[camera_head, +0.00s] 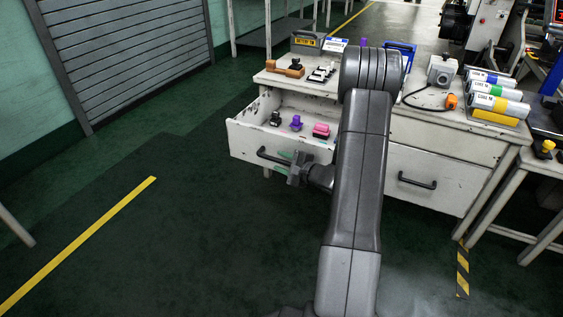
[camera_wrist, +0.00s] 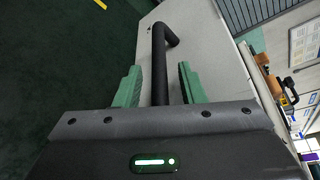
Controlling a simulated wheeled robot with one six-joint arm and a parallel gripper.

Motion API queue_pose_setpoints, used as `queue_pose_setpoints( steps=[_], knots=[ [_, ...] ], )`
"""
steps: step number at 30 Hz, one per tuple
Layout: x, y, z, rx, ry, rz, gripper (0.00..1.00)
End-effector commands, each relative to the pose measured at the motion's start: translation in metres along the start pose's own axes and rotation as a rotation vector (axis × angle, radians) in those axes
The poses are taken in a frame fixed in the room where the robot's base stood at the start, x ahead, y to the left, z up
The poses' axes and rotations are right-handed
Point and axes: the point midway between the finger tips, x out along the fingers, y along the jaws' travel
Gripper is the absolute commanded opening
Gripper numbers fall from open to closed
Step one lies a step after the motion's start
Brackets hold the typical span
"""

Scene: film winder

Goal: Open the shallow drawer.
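The left drawer (camera_head: 243,138) of the white workbench is pulled out in the head view, and small items show inside it. Its black bar handle (camera_head: 268,156) is on the front face and also shows in the wrist view (camera_wrist: 158,62). My gripper (camera_head: 283,160) is at the right part of this handle. In the wrist view my gripper (camera_wrist: 160,88) has its green fingers apart, one on each side of the bar, with a gap on both sides. The right drawer (camera_head: 440,171) is shut and has its own handle (camera_head: 417,182). My arm hides the drawer's right end.
A black item (camera_head: 275,118), a purple item (camera_head: 296,122) and a pink item (camera_head: 321,130) are in the open drawer. The benchtop holds a case (camera_head: 307,42), a camera-like device (camera_head: 441,70) and labelled cylinders (camera_head: 497,105). The floor left of the drawer is clear.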

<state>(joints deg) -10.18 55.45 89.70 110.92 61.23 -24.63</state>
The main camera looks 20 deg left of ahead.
Motion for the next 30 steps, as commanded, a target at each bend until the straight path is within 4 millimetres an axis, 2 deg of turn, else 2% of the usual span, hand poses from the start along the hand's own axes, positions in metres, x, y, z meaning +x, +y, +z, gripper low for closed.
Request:
queue_pose_setpoints(
  steps=[12, 16, 22, 30],
  knots=[
    [-0.09, -0.003, 0.0, 0.003, 0.004, -0.002, 0.36],
    [-0.112, -0.002, 0.0, 0.001, 0.003, -0.001, 0.36],
    [-0.13, -0.001, 0.0, 0.0, 0.001, 0.0, 0.36],
    [-0.132, 0.0, 0.0, 0.0, 0.0, 0.001, 0.36]
  ],
)
